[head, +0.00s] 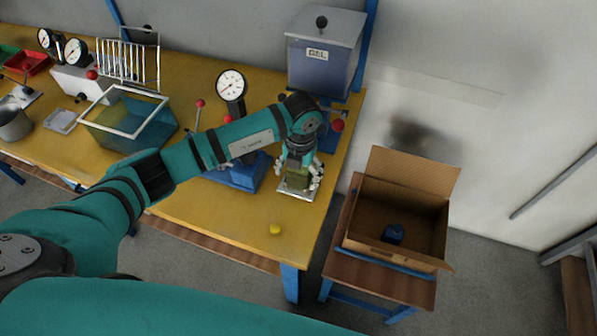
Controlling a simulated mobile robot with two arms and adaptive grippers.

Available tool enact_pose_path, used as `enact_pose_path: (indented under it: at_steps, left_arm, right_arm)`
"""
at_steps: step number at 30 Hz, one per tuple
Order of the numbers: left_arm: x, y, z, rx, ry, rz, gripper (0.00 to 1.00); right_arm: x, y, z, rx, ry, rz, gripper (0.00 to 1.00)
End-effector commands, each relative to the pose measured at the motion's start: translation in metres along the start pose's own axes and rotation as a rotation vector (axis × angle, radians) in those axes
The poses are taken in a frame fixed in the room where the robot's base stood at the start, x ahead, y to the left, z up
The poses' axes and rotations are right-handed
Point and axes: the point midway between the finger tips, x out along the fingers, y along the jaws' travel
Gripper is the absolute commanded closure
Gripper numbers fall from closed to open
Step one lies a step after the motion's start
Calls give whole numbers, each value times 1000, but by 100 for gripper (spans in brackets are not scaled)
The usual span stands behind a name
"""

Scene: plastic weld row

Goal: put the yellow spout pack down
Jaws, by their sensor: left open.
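My left gripper (298,172) points down over the right end of the yellow workbench (205,208). Its fingers are open on either side of an olive-yellow pack (297,178), which looks like the yellow spout pack. The pack stands on a small pale metal plate (293,192) on the bench. The gripper hides its upper part, and I cannot tell whether the fingers touch it. My right gripper is not in view.
A small yellow piece (275,229) lies near the bench's front edge. A blue device with a dial gauge (231,85) and a grey GEL tank (324,55) stand close by. An open cardboard box (398,205) holding a dark blue item (393,233) is to the right.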

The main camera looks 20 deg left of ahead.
Motion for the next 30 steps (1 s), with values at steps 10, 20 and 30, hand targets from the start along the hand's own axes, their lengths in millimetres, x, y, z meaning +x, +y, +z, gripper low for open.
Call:
enact_pose_path:
  at_steps: [10,20,30]
  left_arm:
    - [-21,-1,1,3,-5,-3,14]
    - [-94,0,2,2,-7,-3,14]
    - [-133,0,1,1,-3,-2,14]
  right_arm:
    - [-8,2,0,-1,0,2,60]
    - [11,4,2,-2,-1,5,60]
    - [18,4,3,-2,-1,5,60]
